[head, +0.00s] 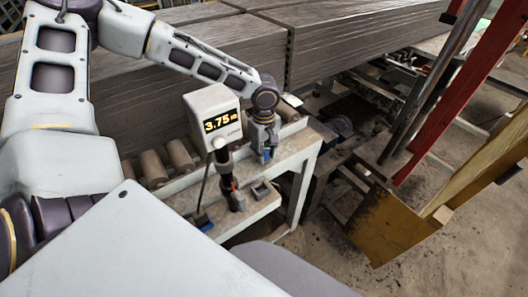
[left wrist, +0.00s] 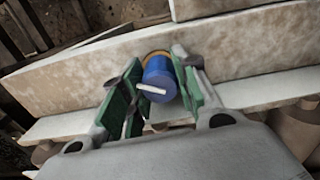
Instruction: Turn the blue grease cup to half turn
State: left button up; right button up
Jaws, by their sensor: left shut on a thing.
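The blue grease cup (left wrist: 160,72) shows in the left wrist view as a short blue cylinder with a white bar across its near face. The bar lies nearly level, tilted slightly down to the right. An orange-yellow ring (left wrist: 157,54) shows behind the cup, against a worn, pale beam. My left gripper (left wrist: 156,92) is shut on the cup, with green pads on its left and right sides. In the head view my left gripper (head: 265,146) reaches down to the pale frame, and a little blue of the cup (head: 265,156) shows at its tip. My right gripper is not in view.
A pale box (head: 213,112) with a display reading 3.75 stands just left of the gripper. Brown rollers (head: 153,167) line the frame. Large wrapped stacks (head: 340,35) lie behind. Open floor (head: 440,235) is at right.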

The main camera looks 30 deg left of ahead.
pick_arm(q)
jog(key=m, duration=0.3)
jog(key=shift+m, duration=0.4)
jog(key=m, duration=0.3)
jog(key=shift+m, duration=0.3)
jog(key=m, duration=0.3)
jog(key=shift+m, duration=0.4)
jog(key=m, duration=0.3)
jog(key=shift+m+p, duration=0.35)
jog(key=shift+m, duration=0.05)
jog(key=m, duration=0.3)
jog(key=shift+r+m, duration=0.1)
jog(key=shift+m, duration=0.3)
jog(key=m+p, duration=0.1)
jog(key=m, duration=0.2)
jog(key=shift+m, duration=0.4)
jog(key=m, duration=0.3)
jog(key=shift+m+p, duration=0.4)
jog(key=shift+m, duration=1.6)
